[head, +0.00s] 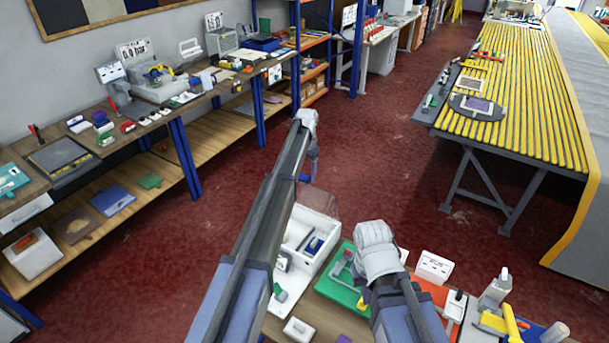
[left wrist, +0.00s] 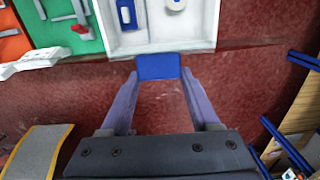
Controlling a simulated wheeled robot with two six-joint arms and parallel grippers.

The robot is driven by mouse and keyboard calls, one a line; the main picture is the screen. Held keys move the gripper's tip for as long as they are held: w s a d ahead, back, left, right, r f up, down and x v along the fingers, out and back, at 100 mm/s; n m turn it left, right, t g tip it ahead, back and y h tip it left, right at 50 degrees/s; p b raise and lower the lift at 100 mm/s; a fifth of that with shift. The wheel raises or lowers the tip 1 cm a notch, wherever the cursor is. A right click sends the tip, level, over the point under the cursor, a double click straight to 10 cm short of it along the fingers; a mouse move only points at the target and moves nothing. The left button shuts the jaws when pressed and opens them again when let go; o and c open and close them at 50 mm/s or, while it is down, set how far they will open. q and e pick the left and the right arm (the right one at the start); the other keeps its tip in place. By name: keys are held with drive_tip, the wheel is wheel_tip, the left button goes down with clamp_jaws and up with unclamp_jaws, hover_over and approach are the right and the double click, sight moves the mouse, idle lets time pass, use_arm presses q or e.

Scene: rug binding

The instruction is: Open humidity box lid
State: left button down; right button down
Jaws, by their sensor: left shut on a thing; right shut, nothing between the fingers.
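The humidity box (head: 282,262) is a white open-topped box on the near bench, with small blue and white items inside. A faint see-through panel, apparently its lid (head: 322,202), stands raised at the box's far side. My left gripper (head: 312,168) is shut on a blue tab (head: 304,178) above that far side. In the left wrist view the blue tab (left wrist: 157,67) sits between the fingertips, beside the white box wall (left wrist: 165,47). My right gripper (head: 378,262) is shut and empty over the green tray, right of the box; its fingertips are largely hidden.
A green tray (head: 333,290) with grey tools lies right of the box. A white block (head: 433,267), bottles and a yellow-handled tool (head: 512,325) crowd the bench's right side. Red floor (head: 395,150) lies open beyond the bench.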

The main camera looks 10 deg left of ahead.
use_arm(q)
drive_tip(key=shift+w+d, duration=0.15)
drive_tip(key=shift+w, duration=0.1)
drive_tip(key=c, duration=0.5)
unclamp_jaws()
drive_tip(key=shift+c, duration=0.2)
drive_tip(key=o, duration=0.4)
drive_tip(key=shift+f, duration=0.1)
drive_tip(key=shift+s, duration=0.1)
wheel_tip(320, 180, up, 8)
drive_tip(key=p, duration=0.8)
